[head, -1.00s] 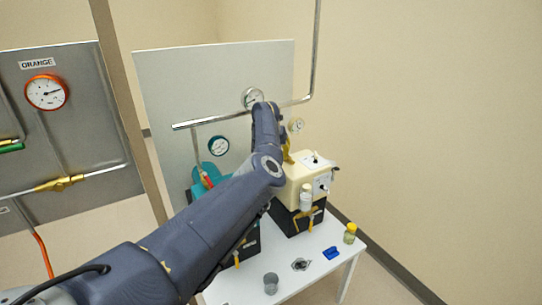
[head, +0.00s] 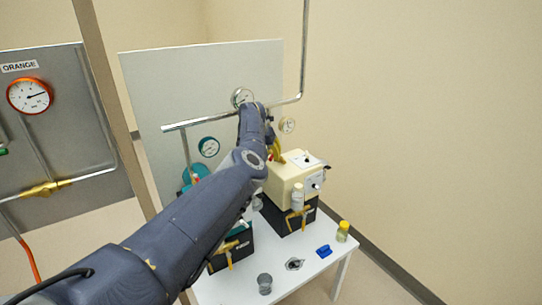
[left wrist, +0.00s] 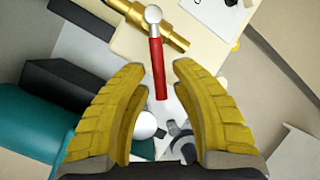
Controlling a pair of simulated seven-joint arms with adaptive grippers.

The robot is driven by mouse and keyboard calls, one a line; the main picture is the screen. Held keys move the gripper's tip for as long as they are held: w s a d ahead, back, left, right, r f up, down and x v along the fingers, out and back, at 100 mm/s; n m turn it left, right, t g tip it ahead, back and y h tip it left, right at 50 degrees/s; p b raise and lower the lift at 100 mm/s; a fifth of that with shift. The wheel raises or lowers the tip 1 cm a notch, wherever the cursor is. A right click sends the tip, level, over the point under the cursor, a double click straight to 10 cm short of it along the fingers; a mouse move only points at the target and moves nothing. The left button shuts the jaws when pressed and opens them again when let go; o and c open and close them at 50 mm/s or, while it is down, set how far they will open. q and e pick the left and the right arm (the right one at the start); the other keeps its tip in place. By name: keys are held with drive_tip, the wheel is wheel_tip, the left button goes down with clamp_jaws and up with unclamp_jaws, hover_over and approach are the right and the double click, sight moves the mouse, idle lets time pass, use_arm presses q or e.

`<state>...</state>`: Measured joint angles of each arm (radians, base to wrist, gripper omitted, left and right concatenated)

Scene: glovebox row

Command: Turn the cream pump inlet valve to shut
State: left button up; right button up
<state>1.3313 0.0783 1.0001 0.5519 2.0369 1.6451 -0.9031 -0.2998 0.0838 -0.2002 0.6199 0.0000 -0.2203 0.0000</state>
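The cream pump (head: 284,180) sits on a black base on the white table. In the left wrist view its brass valve (left wrist: 172,28) shows at the top, with a silver knob and a red lever handle (left wrist: 157,72). The handle points down the picture, at a slant across the brass body. My left gripper (head: 275,150) is at the back left of the cream pump, and my arm hides the valve in the head view. In the left wrist view its yellow fingers (left wrist: 160,68) are open, one on each side of the handle, with gaps visible. My right gripper is not in view.
A teal pump (head: 190,176) stands left of the cream one, partly behind my arm. A grey panel (head: 190,85) with pipe and gauges stands behind. A grey cup (head: 265,284), a blue item (head: 324,251) and a yellowish jar (head: 342,232) are on the table's front.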

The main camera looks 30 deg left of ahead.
use_arm(q)
drive_tip(key=shift+o, duration=0.8)
drive_tip(key=shift+r, duration=0.1)
drive_tip(key=shift+s+a+r, duration=0.1)
drive_tip(key=shift+a+r, duration=0.05)
drive_tip(key=shift+r, duration=0.3)
drive_tip(key=v, duration=1.1)
drive_tip(key=shift+o, duration=0.4)
